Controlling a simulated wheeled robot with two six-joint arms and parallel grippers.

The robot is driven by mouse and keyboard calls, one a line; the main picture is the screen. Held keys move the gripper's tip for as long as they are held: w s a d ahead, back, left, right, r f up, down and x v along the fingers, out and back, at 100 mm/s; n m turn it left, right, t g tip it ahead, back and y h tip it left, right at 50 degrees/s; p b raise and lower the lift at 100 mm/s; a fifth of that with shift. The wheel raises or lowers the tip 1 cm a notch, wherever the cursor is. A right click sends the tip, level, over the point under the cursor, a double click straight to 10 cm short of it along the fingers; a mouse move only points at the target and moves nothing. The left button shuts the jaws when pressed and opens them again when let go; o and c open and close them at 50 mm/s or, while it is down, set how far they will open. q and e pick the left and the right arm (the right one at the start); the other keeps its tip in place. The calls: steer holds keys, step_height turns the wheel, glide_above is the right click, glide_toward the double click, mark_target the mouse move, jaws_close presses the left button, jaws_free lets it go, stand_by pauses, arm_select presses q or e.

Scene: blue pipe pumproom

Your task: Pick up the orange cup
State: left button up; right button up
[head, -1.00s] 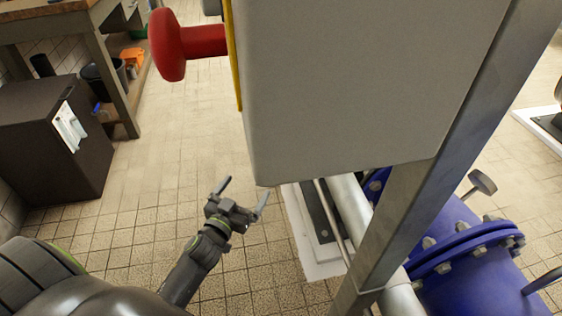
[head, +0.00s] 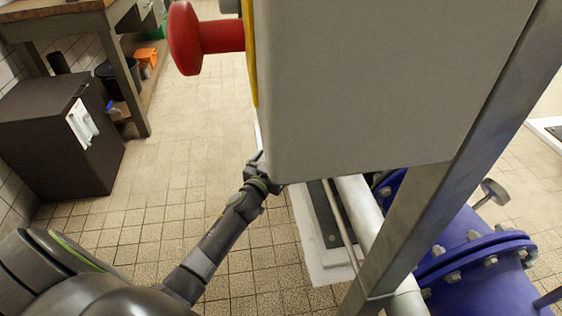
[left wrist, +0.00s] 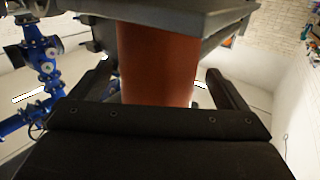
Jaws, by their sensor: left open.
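In the left wrist view an orange-brown cylinder (left wrist: 157,62), which looks like the orange cup, stands between the two fingers of my left gripper (head: 263,172). The left gripper is open, with one finger on each side of the cylinder. Whether the fingers touch it is not clear. The cylinder's far end is hidden by a dark grey slab (left wrist: 190,12). In the head view the large grey box hides part of the gripper, and no cup shows there. My right gripper is not in view.
The grey box (head: 380,80) with a red knob (head: 186,38) fills the upper middle, close to my left gripper. A metal post (head: 450,160) and blue pipe (head: 470,250) stand at the right. A dark cabinet (head: 60,140) and workbench (head: 128,70) are at the left. Tiled floor between is clear.

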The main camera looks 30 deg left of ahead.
arm_select(q)
steer(key=w, duration=0.3)
steer(key=shift+w+f+b, duration=0.1)
steer(key=shift+w+b, duration=0.1)
steer(key=shift+b, duration=0.1)
steer(key=c, duration=1.1)
